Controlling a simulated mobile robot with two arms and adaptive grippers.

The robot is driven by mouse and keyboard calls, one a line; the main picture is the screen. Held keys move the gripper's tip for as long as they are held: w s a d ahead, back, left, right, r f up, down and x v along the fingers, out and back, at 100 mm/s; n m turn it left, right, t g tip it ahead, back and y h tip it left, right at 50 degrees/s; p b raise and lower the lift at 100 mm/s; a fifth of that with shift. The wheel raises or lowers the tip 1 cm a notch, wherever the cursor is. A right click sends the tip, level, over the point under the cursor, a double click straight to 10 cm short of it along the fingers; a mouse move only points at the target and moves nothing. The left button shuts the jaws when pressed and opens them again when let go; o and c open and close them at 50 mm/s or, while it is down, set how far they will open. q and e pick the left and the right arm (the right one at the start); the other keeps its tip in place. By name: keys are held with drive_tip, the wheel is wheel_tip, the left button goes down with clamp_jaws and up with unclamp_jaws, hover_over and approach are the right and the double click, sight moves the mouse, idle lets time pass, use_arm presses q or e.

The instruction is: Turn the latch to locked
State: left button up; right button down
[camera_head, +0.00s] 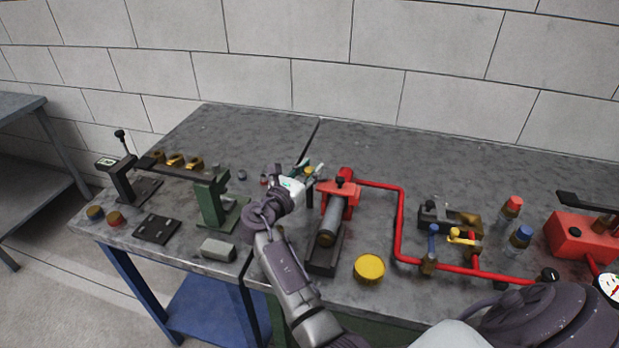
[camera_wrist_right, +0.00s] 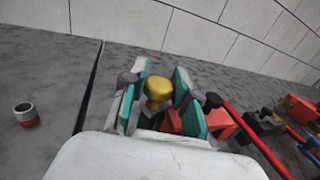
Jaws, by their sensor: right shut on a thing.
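My right gripper (camera_head: 305,177) is over the bench near the seam between the two tops, beside the red pump housing (camera_head: 341,190). In the right wrist view its teal-padded fingers (camera_wrist_right: 163,100) stand on either side of a rounded brass knob (camera_wrist_right: 158,86), and the gripper is shut on it. The knob shows in the head view as a small gold spot (camera_head: 308,170) by the fingertips. I cannot tell for sure whether this knob is the latch or which way it is turned. The knob's lower part is hidden. My left gripper is not in view.
Red pipe (camera_head: 400,215) runs right from the pump housing to blue and yellow valve handles (camera_head: 462,237). A yellow cap (camera_head: 369,267) lies in front. A green stand (camera_head: 211,203) and grey block (camera_head: 217,249) are left of my arm. The back of the bench is clear.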

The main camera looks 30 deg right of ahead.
drive_tip(key=m+g+b, duration=0.1)
drive_tip(key=m+g, duration=0.1)
drive_tip(key=g, duration=0.1)
drive_tip(key=m+g+h+b, duration=0.1)
drive_tip(key=m+g+b, duration=0.1)
drive_tip(key=g, duration=0.1)
drive_tip(key=shift+w+f+h, duration=0.1)
drive_tip(key=shift+f+h, duration=0.1)
drive_tip(key=shift+h, duration=0.1)
drive_tip(key=shift+r+m+g+b, duration=0.1)
drive_tip(key=shift+m+g+b, duration=0.95)
drive_tip(key=shift+g, duration=0.55)
drive_tip(key=c, duration=0.9)
unclamp_jaws()
